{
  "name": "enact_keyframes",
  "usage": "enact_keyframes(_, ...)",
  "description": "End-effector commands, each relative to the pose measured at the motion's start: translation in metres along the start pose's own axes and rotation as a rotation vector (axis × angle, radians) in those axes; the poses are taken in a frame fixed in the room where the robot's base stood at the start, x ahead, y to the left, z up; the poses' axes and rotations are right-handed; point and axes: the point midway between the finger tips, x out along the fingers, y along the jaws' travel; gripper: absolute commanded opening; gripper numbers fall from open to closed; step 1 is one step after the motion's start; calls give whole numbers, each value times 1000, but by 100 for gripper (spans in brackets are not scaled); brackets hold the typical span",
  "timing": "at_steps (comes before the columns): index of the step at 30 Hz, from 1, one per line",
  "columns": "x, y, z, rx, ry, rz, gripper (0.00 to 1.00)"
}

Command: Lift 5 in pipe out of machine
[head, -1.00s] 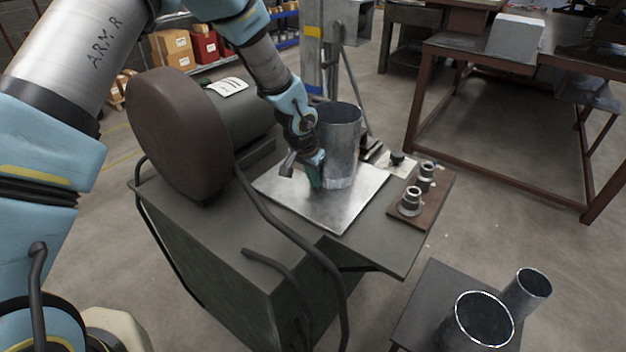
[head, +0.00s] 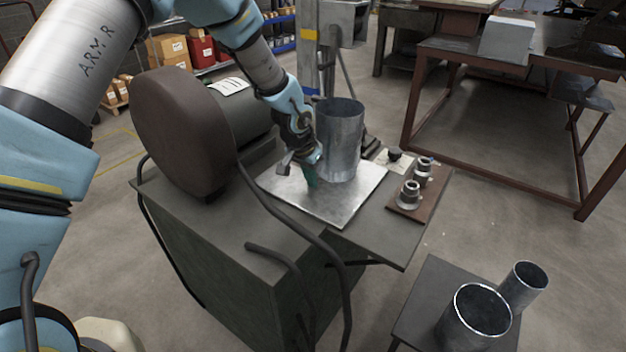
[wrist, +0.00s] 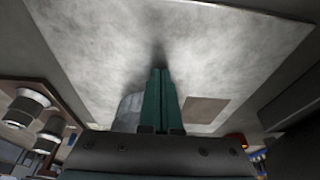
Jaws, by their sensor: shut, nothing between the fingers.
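The pipe (head: 341,145) is a grey metal cylinder, open at the top, standing upright on the bright metal plate (head: 325,203) on top of the machine (head: 215,240). My gripper (head: 312,182) is low over the plate at the pipe's left side, fingers pointing down. The green fingers are shut and empty. I cannot tell whether they touch the pipe. In the wrist view the shut fingers (wrist: 160,72) point at the plate (wrist: 215,50), and part of the pipe (wrist: 126,112) shows beside them, mostly hidden.
A brown board (head: 404,206) with two metal fittings lies right of the plate. Two other pipes (head: 474,318) (head: 523,287) stand on a low dark table (head: 425,300) at the lower right. The machine's dark drum (head: 180,130) is left of my gripper. A red-framed bench (head: 480,165) stands behind.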

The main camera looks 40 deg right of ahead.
Motion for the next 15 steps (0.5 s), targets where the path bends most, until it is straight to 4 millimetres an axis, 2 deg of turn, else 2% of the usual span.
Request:
enact_keyframes(8, -26, -1, 1, -1, 2, -1, 0)
enact_keyframes(15, -64, -2, 0, -2, 3, -2, 0)
